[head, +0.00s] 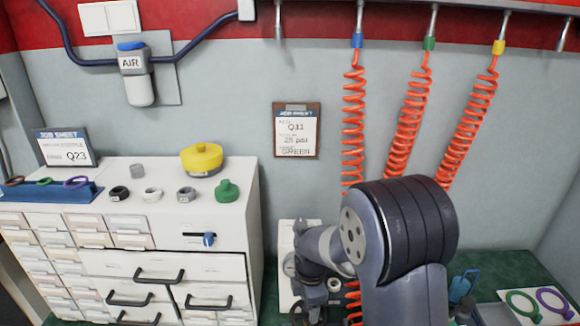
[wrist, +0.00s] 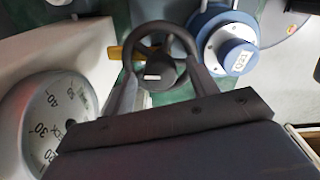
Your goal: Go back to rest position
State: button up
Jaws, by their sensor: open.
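My gripper (wrist: 157,72) is open in the wrist view, its two dark fingers reaching along either side of a dark handwheel (wrist: 160,32). Whether the fingers touch the wheel I cannot tell. In the head view my arm rises in front of the bench and bends down to the left; the fingertips are hard to make out there. A round pressure gauge (wrist: 47,118) with a white dial lies left of the gripper in the wrist view. A blue and white round part (wrist: 228,48) sits to its right.
A white drawer cabinet (head: 170,235) stands left, with a yellow-topped part (head: 202,158), a green part (head: 227,191) and dark rings on top. Orange coiled hoses (head: 353,120) hang behind my arm. A clipboard (head: 297,130) hangs on the wall. Colored rings (head: 523,305) lie at right.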

jog(key=m, duration=0.4)
jog(key=shift+m, duration=0.4)
jog(key=m, duration=0.4)
jog(key=shift+m+p, duration=0.3)
jog(key=m, duration=0.5)
jog(key=shift+p, duration=0.3)
jog(key=shift+m, duration=2.2)
jog(key=shift+d, duration=0.15)
